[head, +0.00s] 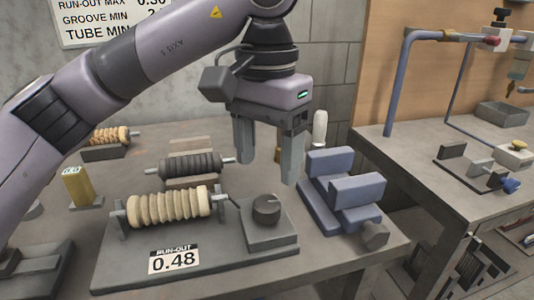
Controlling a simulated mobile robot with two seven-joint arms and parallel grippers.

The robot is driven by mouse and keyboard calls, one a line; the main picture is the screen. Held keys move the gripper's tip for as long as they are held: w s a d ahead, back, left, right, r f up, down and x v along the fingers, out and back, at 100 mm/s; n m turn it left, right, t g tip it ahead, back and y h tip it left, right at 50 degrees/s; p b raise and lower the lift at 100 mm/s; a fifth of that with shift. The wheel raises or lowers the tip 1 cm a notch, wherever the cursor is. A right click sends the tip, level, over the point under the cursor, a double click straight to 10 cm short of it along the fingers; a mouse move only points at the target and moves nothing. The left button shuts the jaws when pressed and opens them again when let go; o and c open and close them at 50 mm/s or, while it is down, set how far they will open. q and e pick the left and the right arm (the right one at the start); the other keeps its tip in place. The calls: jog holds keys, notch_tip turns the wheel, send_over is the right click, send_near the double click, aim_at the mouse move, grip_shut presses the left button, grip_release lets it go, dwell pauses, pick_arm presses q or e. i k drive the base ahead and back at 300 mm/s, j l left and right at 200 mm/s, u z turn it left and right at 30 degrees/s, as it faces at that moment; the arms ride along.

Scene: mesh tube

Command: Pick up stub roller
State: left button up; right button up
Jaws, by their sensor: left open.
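Several ribbed rollers lie on the bench; I cannot tell which is the stub roller. A cream roller (168,206) sits level in the run-out fixture at the front. A dark grey roller (190,165) with a metal shaft lies behind it on a cradle. A tan roller (107,136) lies at the back left, partly hidden by my left arm. My left gripper (267,171) points down with its fingers apart and nothing between them. It appears above the bench, right of the dark roller and left of the blue vise. My right gripper is out of view.
The fixture's grey base (200,254) carries a "0.48" sign (173,260) and a dark knob (267,209). A blue vise (343,190) stands at the bench's right edge. A brass block (77,185) is at left. A second bench (420,150) stands across a gap.

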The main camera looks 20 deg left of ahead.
aim_at(139, 211)
jog(key=k, duration=1)
